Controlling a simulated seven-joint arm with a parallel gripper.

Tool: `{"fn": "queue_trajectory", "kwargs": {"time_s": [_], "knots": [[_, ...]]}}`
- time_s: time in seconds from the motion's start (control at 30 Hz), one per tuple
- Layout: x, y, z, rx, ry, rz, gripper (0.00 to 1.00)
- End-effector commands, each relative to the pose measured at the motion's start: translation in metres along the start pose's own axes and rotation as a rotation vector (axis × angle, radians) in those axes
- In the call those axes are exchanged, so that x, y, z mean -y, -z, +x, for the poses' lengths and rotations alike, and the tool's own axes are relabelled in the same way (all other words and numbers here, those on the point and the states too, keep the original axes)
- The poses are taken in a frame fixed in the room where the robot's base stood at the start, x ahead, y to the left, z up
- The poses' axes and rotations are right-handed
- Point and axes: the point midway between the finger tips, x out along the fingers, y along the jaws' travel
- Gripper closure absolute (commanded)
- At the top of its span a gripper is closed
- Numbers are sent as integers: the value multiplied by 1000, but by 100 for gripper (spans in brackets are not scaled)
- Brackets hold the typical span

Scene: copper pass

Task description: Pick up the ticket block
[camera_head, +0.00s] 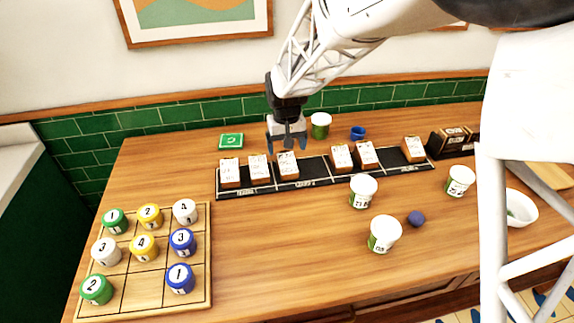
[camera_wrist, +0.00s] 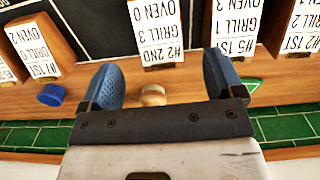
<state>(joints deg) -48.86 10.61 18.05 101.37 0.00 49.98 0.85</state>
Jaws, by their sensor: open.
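Several ticket blocks, brown with white printed faces, stand in a row on a long black rail (camera_head: 325,180). My gripper (camera_head: 287,140) is open and empty, just above and behind the third block from the left (camera_head: 288,165). In the wrist view, that block, marked "#2 2ND, GRILL 3, OVEN 0" (camera_wrist: 158,32), lies ahead of the gap between my open blue fingers (camera_wrist: 160,84), apart from them. Two neighbouring blocks (camera_head: 260,168) (camera_head: 230,172) stand to its left. Another block (camera_head: 341,158) stands to its right across a gap. The task does not say which block.
White-and-green cups (camera_head: 363,190) (camera_head: 384,233) and a dark blue lump (camera_head: 415,218) stand in front of the rail. A wooden grid board (camera_head: 205,290) with numbered discs lies front left.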

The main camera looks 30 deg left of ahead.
Motion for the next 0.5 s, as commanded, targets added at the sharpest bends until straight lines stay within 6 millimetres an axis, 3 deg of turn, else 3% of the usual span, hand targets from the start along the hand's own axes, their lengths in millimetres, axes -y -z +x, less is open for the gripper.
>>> {"fn": "queue_trajectory", "kwargs": {"time_s": [0.5], "knots": [[0,0,9,1,0,0,13]]}}
